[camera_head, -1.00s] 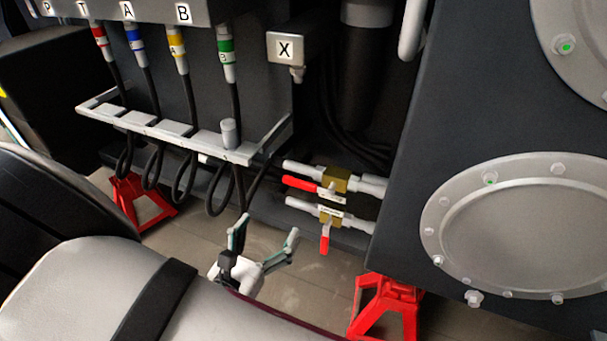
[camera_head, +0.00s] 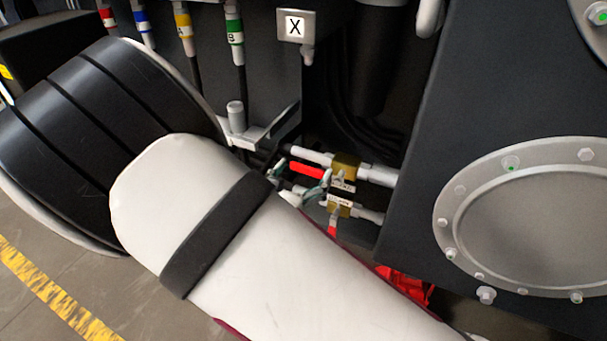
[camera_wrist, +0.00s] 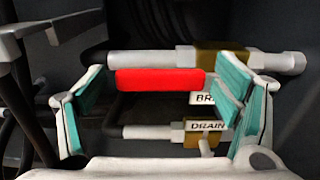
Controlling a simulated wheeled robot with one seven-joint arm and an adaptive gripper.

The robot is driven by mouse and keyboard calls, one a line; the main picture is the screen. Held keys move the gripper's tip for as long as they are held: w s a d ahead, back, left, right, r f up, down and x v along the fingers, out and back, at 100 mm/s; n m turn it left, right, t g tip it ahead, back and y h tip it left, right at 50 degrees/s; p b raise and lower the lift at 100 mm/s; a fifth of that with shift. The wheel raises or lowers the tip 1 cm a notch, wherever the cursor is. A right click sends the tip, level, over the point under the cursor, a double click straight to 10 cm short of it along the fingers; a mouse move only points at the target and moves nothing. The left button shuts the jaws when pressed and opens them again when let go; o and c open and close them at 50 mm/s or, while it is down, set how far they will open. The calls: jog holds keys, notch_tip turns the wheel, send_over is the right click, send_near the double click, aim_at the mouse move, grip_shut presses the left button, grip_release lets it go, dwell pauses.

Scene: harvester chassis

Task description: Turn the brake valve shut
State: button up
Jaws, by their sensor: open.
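The brake valve has a brass body (camera_head: 346,165) on the upper pipe, with a partly hidden "BR…" label (camera_wrist: 202,98). Its red lever (camera_wrist: 160,82) lies level, along the pipe; it also shows in the head view (camera_head: 306,171). My gripper (camera_wrist: 165,95) is open, with one teal-padded finger left of the lever and the other toward its right end. I cannot tell whether either finger touches it. In the head view, my gripper (camera_head: 303,178) is at the valves, partly hidden by my arm.
The drain valve (camera_wrist: 205,132), with its label, sits just below; its red lever (camera_head: 332,232) hangs down. A grey bracket (camera_head: 262,134) and hoses are to the left. A dark panel with a round cover (camera_head: 520,220) stands to the right. A red stand (camera_head: 405,285) is below.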

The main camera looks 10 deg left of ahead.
jog(key=shift+c, duration=0.3)
jog(key=c, duration=1.3)
jog(key=shift+c, duration=0.2)
jog(key=shift+r, duration=0.1)
